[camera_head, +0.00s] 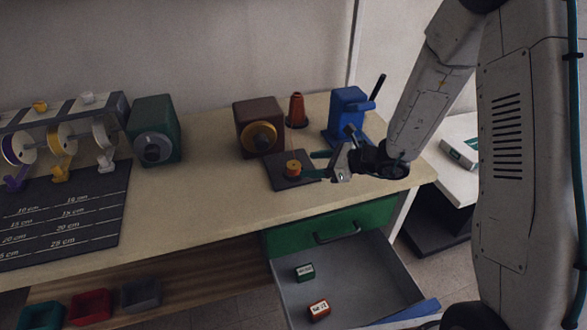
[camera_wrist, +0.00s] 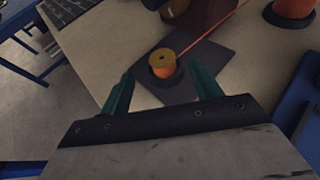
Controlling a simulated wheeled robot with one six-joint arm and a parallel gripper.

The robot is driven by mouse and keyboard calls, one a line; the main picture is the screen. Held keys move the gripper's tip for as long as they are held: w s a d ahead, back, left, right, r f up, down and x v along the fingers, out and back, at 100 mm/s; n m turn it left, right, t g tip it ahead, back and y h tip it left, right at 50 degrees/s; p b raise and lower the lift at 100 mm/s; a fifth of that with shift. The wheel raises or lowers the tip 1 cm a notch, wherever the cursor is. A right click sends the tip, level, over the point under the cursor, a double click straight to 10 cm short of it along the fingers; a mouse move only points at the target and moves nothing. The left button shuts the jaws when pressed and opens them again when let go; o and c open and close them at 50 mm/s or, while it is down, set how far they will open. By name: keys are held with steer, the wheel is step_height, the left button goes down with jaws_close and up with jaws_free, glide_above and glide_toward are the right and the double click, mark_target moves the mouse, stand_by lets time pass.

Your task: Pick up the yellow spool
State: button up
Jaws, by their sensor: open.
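A small spool (camera_head: 293,168) with a yellow top and orange side stands upright on a dark square plate (camera_head: 274,179) on the workbench. In the wrist view the spool (camera_wrist: 163,58) sits in a round dark holder, and an orange thread runs from it to the upper right. My gripper (camera_head: 317,165) is open and empty, just right of the spool in the head view. In the wrist view its two green fingers (camera_wrist: 162,78) point toward the spool, which appears between and just beyond their tips. A yellow ribbon spool (camera_head: 62,142) also hangs in the rack at the left.
A brown machine (camera_head: 258,121), an orange cone (camera_head: 297,109) and a blue device (camera_head: 348,113) stand behind the plate. A green machine (camera_head: 154,131) is further left. Below, an open drawer (camera_head: 350,279) holds two small boxes. The bench left of the plate is clear.

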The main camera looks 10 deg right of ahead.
mark_target(296, 165)
steer(key=x, duration=0.5)
steer(key=shift+w+f, duration=0.15)
steer(key=shift+w, duration=0.05)
steer(key=c, duration=1)
